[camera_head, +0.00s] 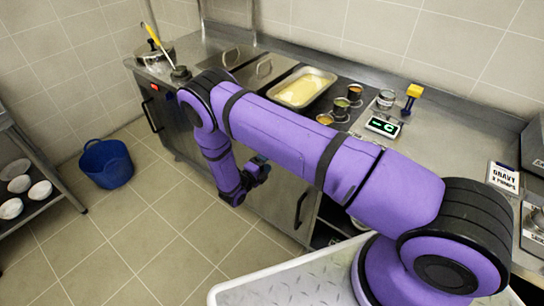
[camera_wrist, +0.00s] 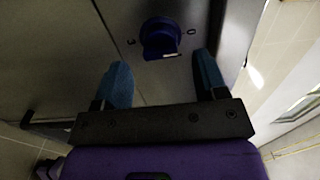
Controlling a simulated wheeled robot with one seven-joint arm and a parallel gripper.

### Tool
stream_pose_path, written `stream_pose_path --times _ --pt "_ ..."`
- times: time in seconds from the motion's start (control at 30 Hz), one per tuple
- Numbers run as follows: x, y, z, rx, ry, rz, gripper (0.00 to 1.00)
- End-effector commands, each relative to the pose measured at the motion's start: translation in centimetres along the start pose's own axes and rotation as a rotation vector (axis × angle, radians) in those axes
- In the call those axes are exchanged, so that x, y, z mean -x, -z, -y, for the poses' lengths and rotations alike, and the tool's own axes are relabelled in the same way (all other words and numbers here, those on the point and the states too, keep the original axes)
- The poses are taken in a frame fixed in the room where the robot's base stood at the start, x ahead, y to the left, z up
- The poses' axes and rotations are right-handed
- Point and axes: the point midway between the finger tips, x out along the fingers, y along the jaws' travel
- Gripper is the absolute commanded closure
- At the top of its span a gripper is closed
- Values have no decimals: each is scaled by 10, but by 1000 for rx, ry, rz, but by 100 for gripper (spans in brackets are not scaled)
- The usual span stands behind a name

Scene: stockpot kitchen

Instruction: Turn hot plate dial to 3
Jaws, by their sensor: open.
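A dark blue dial (camera_wrist: 160,38) sits on a grey metal panel in the wrist view, ahead of my gripper and roughly centred between its fingers. In the head view my gripper (camera_head: 259,168) hangs low in front of the counter's cabinet fronts. I cannot make out the dial in the head view.
A tray of yellow food (camera_head: 302,88), small cups (camera_head: 341,107) and a scale (camera_head: 383,126) are on the counter. A blue bucket (camera_head: 106,163) stands on the floor left; open floor lies between.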

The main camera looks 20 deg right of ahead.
Motion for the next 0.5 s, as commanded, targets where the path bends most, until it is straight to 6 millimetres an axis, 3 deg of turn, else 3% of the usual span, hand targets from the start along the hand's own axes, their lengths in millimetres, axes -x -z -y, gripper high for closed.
stream_pose_path --times 0.2,0.5 --pt "-30 0 0 0 1 -2 34" --pt "-42 0 0 -1 0 -1 34"
